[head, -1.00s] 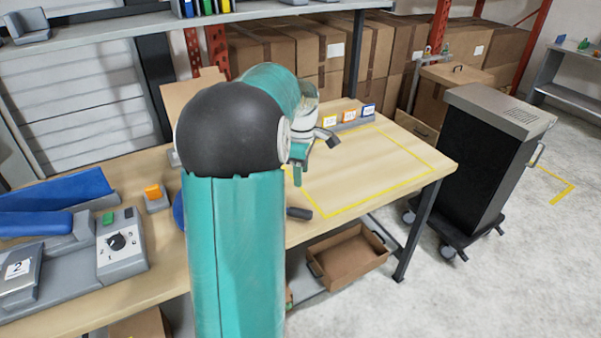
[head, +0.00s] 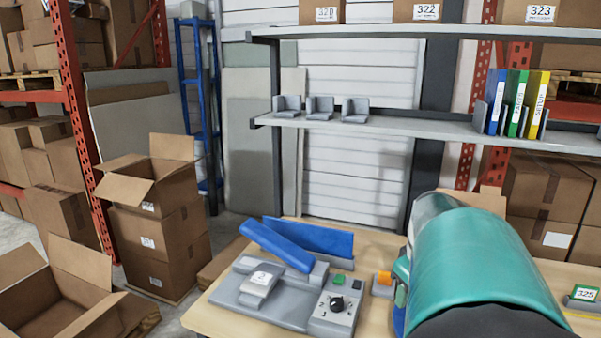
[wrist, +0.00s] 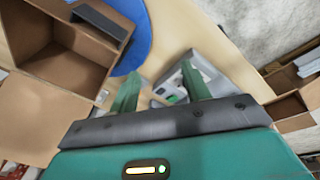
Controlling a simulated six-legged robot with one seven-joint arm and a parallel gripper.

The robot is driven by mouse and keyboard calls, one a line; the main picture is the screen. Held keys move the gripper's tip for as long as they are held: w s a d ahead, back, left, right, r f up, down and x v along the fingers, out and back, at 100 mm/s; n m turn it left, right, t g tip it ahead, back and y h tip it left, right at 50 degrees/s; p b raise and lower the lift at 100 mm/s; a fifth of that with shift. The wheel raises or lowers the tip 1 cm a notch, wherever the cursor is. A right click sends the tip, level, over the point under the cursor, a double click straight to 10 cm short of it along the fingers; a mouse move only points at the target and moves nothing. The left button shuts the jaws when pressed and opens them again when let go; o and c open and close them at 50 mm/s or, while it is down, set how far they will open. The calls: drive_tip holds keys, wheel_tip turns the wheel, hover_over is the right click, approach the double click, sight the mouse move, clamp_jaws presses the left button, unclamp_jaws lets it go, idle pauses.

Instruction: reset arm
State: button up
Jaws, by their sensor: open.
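My gripper (wrist: 160,85) shows in the wrist view with its two green fingers apart and nothing between them. Beyond the fingertips is a grey device (wrist: 205,68) on the wooden table. In the head view my teal arm fills the lower right, and my gripper is hidden behind it.
The table (head: 215,315) carries a grey machine (head: 290,312) with blue flaps and a dial. A shelf (head: 385,124) above holds binders (head: 516,105) and small grey bins. Open cardboard boxes (head: 150,190) stand at left. The wrist view shows an open carton (wrist: 60,55) beside a blue round surface (wrist: 135,40).

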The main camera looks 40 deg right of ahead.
drive_tip(key=w+a+r+t, duration=0.15)
drive_tip(key=w+a, duration=0.35)
drive_tip(key=a, duration=0.5)
drive_tip(key=s+a+f+n+t+y, duration=0.1)
drive_tip(key=s+a+t, duration=0.1)
drive_tip(key=a, duration=2.4)
drive_tip(key=shift+s+y, duration=0.15)
drive_tip(key=shift+y, duration=0.15)
drive_tip(key=shift+t, duration=0.25)
drive_tip(key=shift+c, duration=1.2)
drive_tip(key=shift+d, duration=0.1)
